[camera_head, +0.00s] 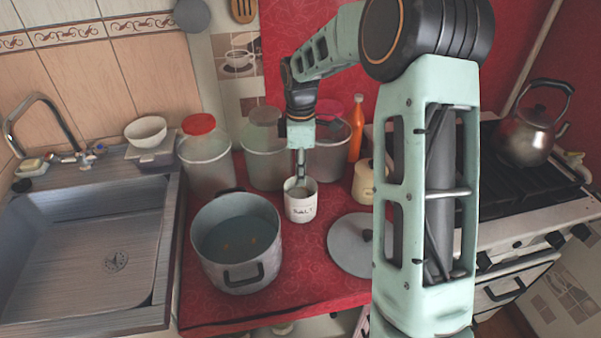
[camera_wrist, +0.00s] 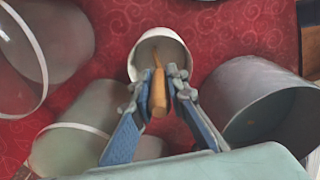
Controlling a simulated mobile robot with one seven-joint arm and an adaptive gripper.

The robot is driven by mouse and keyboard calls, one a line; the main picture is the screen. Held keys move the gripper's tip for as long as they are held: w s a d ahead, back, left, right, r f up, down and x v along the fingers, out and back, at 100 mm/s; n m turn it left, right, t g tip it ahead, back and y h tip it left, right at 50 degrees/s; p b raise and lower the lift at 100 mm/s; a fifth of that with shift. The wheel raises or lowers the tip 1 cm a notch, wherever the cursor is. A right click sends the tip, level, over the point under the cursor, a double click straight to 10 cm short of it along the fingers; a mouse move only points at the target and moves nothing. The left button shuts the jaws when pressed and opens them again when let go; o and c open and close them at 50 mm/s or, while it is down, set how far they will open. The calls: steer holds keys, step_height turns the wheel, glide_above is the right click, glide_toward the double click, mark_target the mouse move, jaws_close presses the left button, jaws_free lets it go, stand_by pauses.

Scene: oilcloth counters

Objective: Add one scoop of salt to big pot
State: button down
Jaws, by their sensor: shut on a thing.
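The big pot (camera_head: 236,243) is grey metal with dark handles and stands open on the red counter, with liquid and a few small orange bits inside. The white salt cup (camera_head: 300,205), with handwritten lettering, stands just right of it. My gripper (camera_head: 299,180) points down at the cup's mouth. In the wrist view my gripper (camera_wrist: 164,88) is shut on the wooden handle of a scoop (camera_wrist: 158,92). The scoop's lower end is inside the salt cup (camera_wrist: 160,45); its tip and any salt on it cannot be made out. The pot (camera_wrist: 262,90) is at the right there.
Large canisters (camera_head: 206,160) stand behind the pot and cup. An orange bottle (camera_head: 356,125) and a grey lid (camera_head: 350,246) are to the right. The sink (camera_head: 80,250) is left of the pot. A kettle (camera_head: 528,137) sits on the stove at the far right.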

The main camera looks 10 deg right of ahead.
step_height(320, 180, up, 10)
steer(key=p, duration=0.8)
steer(key=shift+r, duration=0.1)
stand_by(0.6)
